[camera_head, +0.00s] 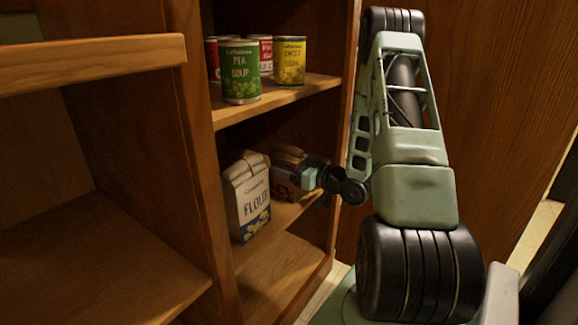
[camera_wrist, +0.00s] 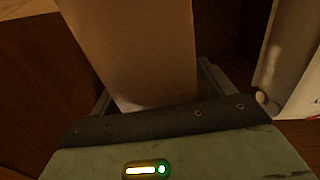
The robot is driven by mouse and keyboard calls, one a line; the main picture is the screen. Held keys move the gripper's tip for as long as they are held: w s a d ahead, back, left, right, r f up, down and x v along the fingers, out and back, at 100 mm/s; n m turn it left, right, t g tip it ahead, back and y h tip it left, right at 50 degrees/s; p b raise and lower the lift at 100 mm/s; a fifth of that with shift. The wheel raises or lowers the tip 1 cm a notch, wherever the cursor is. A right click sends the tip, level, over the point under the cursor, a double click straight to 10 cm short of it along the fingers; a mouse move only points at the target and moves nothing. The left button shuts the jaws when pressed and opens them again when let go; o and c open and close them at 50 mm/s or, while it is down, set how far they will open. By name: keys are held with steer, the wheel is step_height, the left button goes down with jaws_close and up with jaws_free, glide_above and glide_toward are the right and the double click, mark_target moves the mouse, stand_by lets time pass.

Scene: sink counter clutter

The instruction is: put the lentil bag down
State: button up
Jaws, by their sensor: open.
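The lentil bag appears to be the brown paper bag (camera_head: 288,153) on the middle shelf, to the right of the flour bag; my gripper partly hides it and I cannot read its label. In the wrist view the plain brown bag (camera_wrist: 135,45) stands between the two fingers of my gripper (camera_wrist: 155,88). My gripper (camera_head: 297,174) is open around the bag, reaching into the shelf from the right. Whether a finger still touches the bag, I cannot tell. The bag looks upright, and its base is mostly hidden.
A flour bag (camera_head: 248,198) stands close on the left; its pale side shows at the right of the wrist view (camera_wrist: 291,65). Several cans, including pea soup (camera_head: 241,75) and sweet corn (camera_head: 290,62), stand on the shelf above (camera_head: 228,113). The lower shelf (camera_head: 275,270) is bare.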

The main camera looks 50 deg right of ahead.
steer(key=s+p, duration=0.2)
steer(key=s, duration=1)
steer(key=shift+d+p, duration=0.35)
steer(key=shift+d, duration=0.1)
